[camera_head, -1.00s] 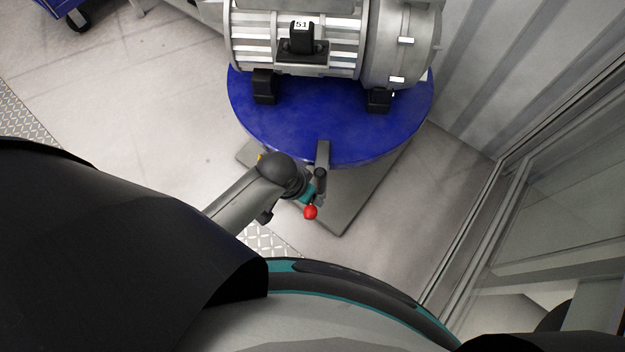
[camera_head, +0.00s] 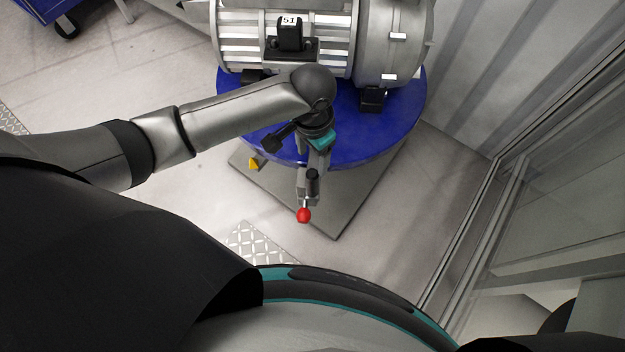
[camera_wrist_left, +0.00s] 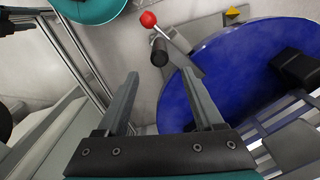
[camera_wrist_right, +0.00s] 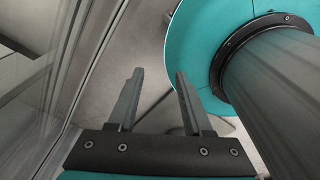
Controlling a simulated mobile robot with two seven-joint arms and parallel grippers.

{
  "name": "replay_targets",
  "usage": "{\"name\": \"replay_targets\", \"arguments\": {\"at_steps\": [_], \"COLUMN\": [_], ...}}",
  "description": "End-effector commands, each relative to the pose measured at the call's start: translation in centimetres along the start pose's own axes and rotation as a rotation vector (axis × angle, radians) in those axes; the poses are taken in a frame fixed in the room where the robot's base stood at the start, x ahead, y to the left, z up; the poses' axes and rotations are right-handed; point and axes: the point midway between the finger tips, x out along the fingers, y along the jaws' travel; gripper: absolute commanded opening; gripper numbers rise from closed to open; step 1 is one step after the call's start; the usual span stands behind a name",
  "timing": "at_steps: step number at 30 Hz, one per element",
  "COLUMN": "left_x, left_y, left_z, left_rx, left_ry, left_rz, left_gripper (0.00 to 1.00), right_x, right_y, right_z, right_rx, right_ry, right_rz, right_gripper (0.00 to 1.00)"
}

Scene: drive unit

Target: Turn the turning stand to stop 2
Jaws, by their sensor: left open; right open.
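The turning stand is a blue round plate (camera_head: 385,135) on a grey base plate (camera_head: 355,200), carrying a large grey motor (camera_head: 385,45). At its near edge are an upright black handle (camera_head: 312,180) and a red ball knob (camera_head: 303,215). In the left wrist view the black handle (camera_wrist_left: 160,52) and red knob (camera_wrist_left: 148,19) lie beyond my left gripper (camera_wrist_left: 160,74). That gripper is open, with the handle lined up between its fingertips but apart from them. In the head view its wrist covers part of the plate edge. My right gripper (camera_wrist_right: 159,75) is open and empty.
A yellow marker (camera_head: 254,163) sits at the left corner of the base plate. A glazed frame (camera_head: 490,210) and a ribbed wall (camera_head: 520,70) stand at the right. A blue cart (camera_head: 45,12) is at the top left. The floor left of the stand is clear.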

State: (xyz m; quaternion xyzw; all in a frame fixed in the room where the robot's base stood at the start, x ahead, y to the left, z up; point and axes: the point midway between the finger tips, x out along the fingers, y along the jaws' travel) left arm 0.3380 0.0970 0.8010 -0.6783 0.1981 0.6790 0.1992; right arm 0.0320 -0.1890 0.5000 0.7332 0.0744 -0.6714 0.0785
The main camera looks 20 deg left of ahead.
Motion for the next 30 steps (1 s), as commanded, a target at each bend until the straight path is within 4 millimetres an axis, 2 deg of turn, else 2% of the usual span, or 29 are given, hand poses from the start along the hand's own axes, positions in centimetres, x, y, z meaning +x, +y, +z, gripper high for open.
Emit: {"name": "replay_targets", "arguments": {"at_steps": [1,6,15,21,26,30], "left_x": [1.3,5.2,11.1,13.0,13.3,13.3], "left_y": [0.1,0.1,0.1,0.1,0.1,0.1], "left_z": [0.1,0.1,0.1,0.0,0.0,0.0], "left_rx": [0.000,0.000,0.000,0.001,0.002,0.002], "left_ry": [-0.004,-0.004,-0.002,0.002,0.002,0.002], "left_rz": [0.000,0.001,0.000,0.001,0.001,0.001], "left_gripper": [0.69,0.69,0.69,0.69,0.69,0.69], "right_x": [0.7,2.2,4.7,5.5,5.6,5.5], "right_y": [0.1,0.1,0.2,1.0,2.1,2.2], "right_z": [0.0,0.0,0.1,-0.6,-1.4,-1.8], "right_rx": [0.001,0.002,0.004,0.005,0.004,0.005], "right_ry": [0.001,0.003,0.005,0.020,0.033,0.039], "right_rz": [0.001,0.002,0.004,0.014,0.028,0.030], "right_gripper": [0.50,0.50,0.50,0.50,0.50,0.50]}}
